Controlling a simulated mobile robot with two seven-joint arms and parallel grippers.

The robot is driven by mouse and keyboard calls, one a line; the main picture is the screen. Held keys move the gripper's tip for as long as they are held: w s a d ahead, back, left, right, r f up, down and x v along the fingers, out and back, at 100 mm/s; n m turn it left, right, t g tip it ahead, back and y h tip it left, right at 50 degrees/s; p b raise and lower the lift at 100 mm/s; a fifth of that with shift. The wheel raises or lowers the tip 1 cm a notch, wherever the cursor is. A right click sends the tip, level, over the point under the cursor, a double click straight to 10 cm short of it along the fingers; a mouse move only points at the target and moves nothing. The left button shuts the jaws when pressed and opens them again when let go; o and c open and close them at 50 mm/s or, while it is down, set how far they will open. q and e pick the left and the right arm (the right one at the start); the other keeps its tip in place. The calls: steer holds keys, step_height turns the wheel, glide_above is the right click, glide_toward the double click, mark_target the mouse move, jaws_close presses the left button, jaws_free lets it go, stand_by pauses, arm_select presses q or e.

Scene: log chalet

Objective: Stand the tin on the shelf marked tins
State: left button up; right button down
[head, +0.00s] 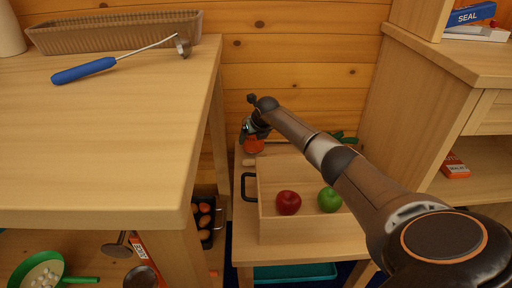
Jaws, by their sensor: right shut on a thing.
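My right arm reaches in from the right. Its gripper (256,130) is at the back of the low wooden table, near the log wall, and is shut on an orange-red thing (254,146). The thing is small and partly hidden by the gripper, so I cannot tell for certain whether it is the tin. No shelf marked tins can be read in this view. My left gripper is not in view.
A wooden box (312,231) with a red apple (288,202) and a green apple (330,200) sits on the low table. A tall table (110,135) at left holds a wicker tray (115,34) and a blue-handled tool (85,71). A cabinet (415,110) stands at right.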

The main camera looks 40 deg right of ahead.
step_height(320, 180, down, 4)
steer(key=shift+b, duration=0.85)
steer(key=shift+r, duration=0.1)
jaws_free()
